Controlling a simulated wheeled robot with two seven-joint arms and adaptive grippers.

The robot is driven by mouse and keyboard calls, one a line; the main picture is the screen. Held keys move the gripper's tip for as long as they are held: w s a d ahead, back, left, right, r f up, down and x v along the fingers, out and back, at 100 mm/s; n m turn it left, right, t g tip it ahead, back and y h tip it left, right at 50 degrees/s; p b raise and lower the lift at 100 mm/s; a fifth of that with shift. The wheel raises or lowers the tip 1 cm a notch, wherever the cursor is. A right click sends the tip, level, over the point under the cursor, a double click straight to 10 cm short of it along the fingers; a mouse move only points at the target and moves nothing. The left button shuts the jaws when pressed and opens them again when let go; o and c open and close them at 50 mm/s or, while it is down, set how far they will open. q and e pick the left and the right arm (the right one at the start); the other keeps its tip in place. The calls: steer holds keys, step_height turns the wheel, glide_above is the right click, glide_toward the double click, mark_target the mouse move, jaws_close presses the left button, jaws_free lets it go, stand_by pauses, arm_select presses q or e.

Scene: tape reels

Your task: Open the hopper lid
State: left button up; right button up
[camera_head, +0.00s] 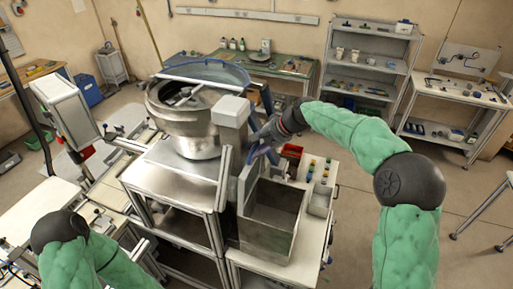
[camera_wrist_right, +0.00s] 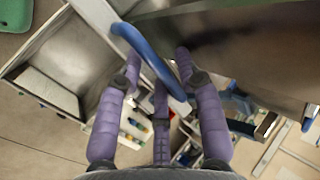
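The hopper (camera_head: 268,238) is a grey open-topped metal box on the right of the machine; I see down into it. A narrow grey panel, apparently its lid (camera_head: 246,188), stands steeply at the box's left side. In the right wrist view a blue handle (camera_wrist_right: 146,50) runs along a pale panel edge. My right gripper (camera_head: 258,150) is above the back left of the box. In its wrist view the purple fingers (camera_wrist_right: 158,62) are spread on both sides of the handle, with a gap on the right. My left gripper is out of view; only that arm shows.
A round metal bowl (camera_head: 186,142) with a blue-rimmed clear cover (camera_head: 222,72) stands left of the hopper, close to my right gripper. Small coloured bottles (camera_head: 311,171) and a red bin (camera_head: 291,151) sit behind the hopper.

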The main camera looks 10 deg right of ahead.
stand_by(0.3)
steer(key=v, duration=0.8)
steer(key=shift+f, duration=0.1)
stand_by(0.5)
